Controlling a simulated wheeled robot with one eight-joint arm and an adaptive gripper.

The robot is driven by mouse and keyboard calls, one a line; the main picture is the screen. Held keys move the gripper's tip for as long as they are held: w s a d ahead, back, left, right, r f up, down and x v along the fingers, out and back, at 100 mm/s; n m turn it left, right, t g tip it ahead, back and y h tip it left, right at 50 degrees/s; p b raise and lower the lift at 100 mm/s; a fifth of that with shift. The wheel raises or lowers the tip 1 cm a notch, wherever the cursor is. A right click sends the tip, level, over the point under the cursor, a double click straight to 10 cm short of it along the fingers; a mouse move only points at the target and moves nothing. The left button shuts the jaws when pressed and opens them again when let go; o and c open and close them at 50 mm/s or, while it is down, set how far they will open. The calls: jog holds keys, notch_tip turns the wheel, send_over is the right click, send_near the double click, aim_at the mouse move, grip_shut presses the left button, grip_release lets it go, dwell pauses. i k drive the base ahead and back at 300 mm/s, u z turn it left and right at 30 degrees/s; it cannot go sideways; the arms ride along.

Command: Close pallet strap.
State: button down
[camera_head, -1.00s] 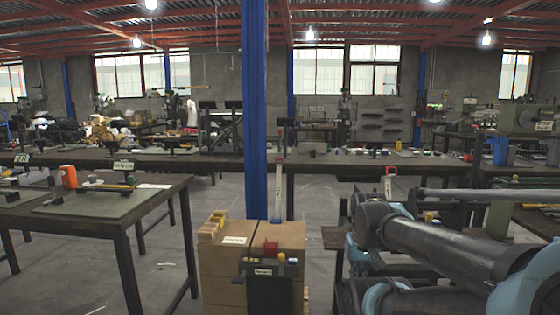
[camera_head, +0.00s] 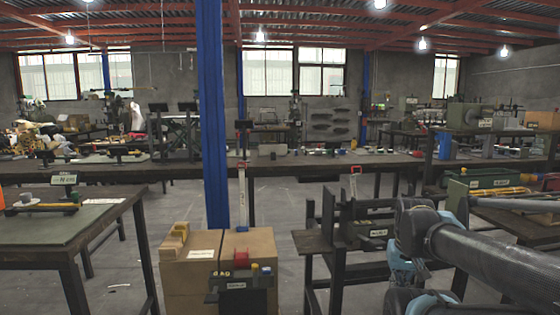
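Brown cartons (camera_head: 190,275) are stacked at the lower middle of the head view, close in front of me. A pale, narrow upright strip (camera_head: 242,205), which may be the pallet strap, rises at the back of the cartons with a red piece near its top. I cannot tell whether it is attached to them. My arm reaches in at the lower right, apart from the cartons. My gripper does not show.
A blue post (camera_head: 213,120) stands right behind the cartons. A work table (camera_head: 70,235) is at the left. A dark metal stand (camera_head: 345,235) is right of the cartons, near my arm. A long bench (camera_head: 330,165) crosses behind. Some grey floor is clear at the left.

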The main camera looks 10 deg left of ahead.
aim_at(242, 175)
jog(key=z, duration=1.7)
jog(key=k, duration=1.1)
jog(key=u, duration=2.25)
jog(key=i, duration=1)
jog(key=u, duration=0.05)
